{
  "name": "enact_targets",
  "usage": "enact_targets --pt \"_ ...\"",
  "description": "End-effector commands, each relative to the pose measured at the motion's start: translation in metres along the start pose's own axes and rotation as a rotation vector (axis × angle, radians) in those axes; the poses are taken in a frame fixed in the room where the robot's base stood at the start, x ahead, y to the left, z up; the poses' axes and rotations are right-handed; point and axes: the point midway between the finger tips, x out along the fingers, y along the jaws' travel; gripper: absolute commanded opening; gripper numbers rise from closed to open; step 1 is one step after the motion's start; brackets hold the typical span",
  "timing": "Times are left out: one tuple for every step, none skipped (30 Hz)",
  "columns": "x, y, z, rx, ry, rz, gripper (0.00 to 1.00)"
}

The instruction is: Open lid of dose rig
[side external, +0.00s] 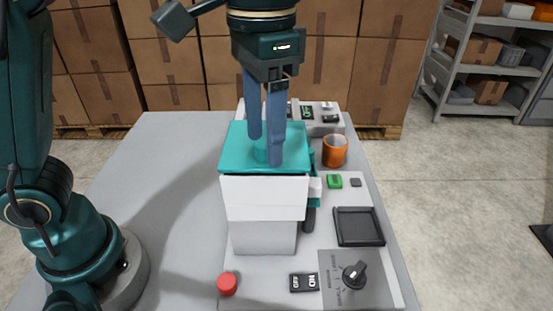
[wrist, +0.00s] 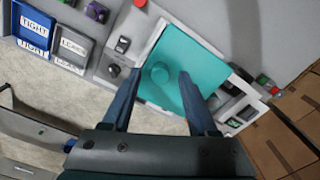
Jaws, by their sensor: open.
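The dose rig appears to be the white box (side external: 264,200) with a flat teal lid (side external: 235,152) on top. The lid lies level and closed on the box.
An orange cup (side external: 335,151) stands close behind the box at the right. On the panel are a black tray (side external: 358,226), a dial (side external: 354,274), an on/off switch (side external: 304,282) and a red button (side external: 227,284). The grey table (side external: 165,190) left of the box is clear.

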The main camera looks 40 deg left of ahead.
Motion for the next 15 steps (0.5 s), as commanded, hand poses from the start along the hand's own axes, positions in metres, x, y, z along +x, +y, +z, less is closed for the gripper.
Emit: enact_targets --pt "0.0025 -0.0001 0.0005 0.000 -0.002 0.000 0.59" --pt "0.0036 -0.0001 0.0003 0.000 -0.001 0.000 0.59" --pt "0.0047 -0.0001 0.0004 0.000 -0.001 0.000 0.59" --pt "0.0054 -0.0001 0.0005 0.000 -0.001 0.000 0.59" --pt "0.0060 -0.0001 0.0005 0.000 -0.001 0.000 0.59" --pt "0.0064 -0.0001 0.0005 0.000 -0.001 0.000 0.59" --pt "0.0065 -0.0001 0.0004 0.000 0.000 0.000 0.59" --pt "0.0066 -0.0001 0.0004 0.000 0.000 0.000 0.59" --pt "0.0066 -0.0001 0.0003 0.000 0.000 0.000 0.59" --pt "0.0066 0.0000 0.0003 0.000 0.000 0.000 0.59" --pt "0.0065 0.0000 0.0003 0.000 0.000 0.000 0.59" --pt "0.0065 0.0000 0.0003 0.000 0.000 0.000 0.59" --pt "0.0065 0.0000 0.0003 0.000 0.000 0.000 0.59" --pt "0.0065 0.0000 0.0003 0.000 0.000 0.000 0.48" --pt "0.0064 0.0000 0.0003 0.000 0.000 0.000 0.33"
